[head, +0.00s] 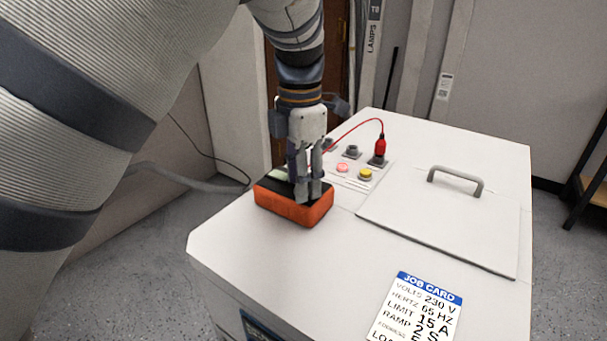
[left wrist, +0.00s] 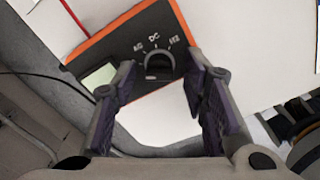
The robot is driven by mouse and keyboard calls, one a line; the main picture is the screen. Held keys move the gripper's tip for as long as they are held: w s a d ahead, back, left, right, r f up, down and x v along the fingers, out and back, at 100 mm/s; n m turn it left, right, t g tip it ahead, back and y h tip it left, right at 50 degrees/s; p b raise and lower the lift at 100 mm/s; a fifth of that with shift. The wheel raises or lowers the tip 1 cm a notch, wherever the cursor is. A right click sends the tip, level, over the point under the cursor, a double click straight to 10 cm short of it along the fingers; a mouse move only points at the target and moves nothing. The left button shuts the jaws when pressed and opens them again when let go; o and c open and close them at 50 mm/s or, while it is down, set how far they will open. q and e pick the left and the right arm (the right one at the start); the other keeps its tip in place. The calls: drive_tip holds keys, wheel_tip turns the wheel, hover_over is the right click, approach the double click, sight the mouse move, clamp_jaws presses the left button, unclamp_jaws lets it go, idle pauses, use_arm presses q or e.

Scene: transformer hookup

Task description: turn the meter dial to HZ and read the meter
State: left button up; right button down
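The orange-and-black meter (head: 293,205) lies on the white cabinet top. In the left wrist view, its black face (left wrist: 130,45) carries the marks AC, DC and HZ in an arc above a round dial (left wrist: 158,64). I cannot tell which mark the dial points at. A pale greenish screen (left wrist: 98,78) shows no readable figures and is partly hidden by a finger. My left gripper (head: 308,195) points down over the meter. In the left wrist view its fingers (left wrist: 160,78) are apart, one on each side of the dial; contact is unclear. My right gripper is not in view.
A red plug (head: 380,145) with a red lead stands in a socket behind the meter, near pink (head: 342,168) and yellow (head: 365,174) buttons. A handled lid (head: 440,220) lies to the right. A job card (head: 420,305) lies in front; it reads 230 V and 65 HZ.

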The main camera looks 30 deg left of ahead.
use_arm(q)
drive_tip(key=shift+c, duration=0.2)
clamp_jaws()
